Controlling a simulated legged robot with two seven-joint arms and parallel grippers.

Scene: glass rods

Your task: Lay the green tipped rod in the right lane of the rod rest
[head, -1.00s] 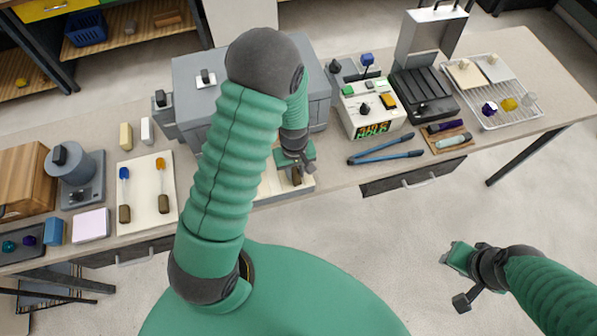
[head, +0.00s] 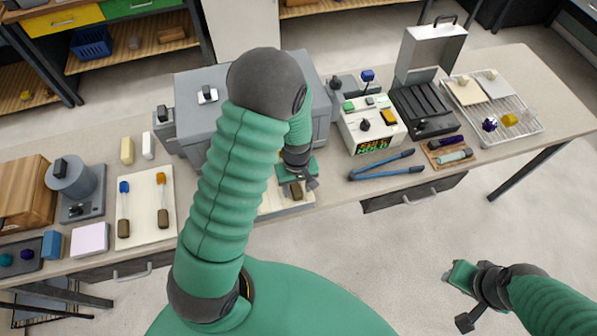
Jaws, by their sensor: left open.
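A rod with a brown handle (head: 296,191) lies on a cream board (head: 272,209) under my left gripper. Its tip is hidden by my arm, so I cannot tell its colour. My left gripper (head: 302,181) is open, just above that handle. I see no gap or contact clearly. My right gripper (head: 460,296) hangs over the floor at the lower right, away from the table; its jaw state is unclear. No green tip shows. I cannot make out a rod rest with lanes for certain.
On the left, a pale board (head: 147,212) holds a blue-tipped rod (head: 124,208) and an orange-tipped rod (head: 162,200). A grey box (head: 245,84) stands behind my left arm.

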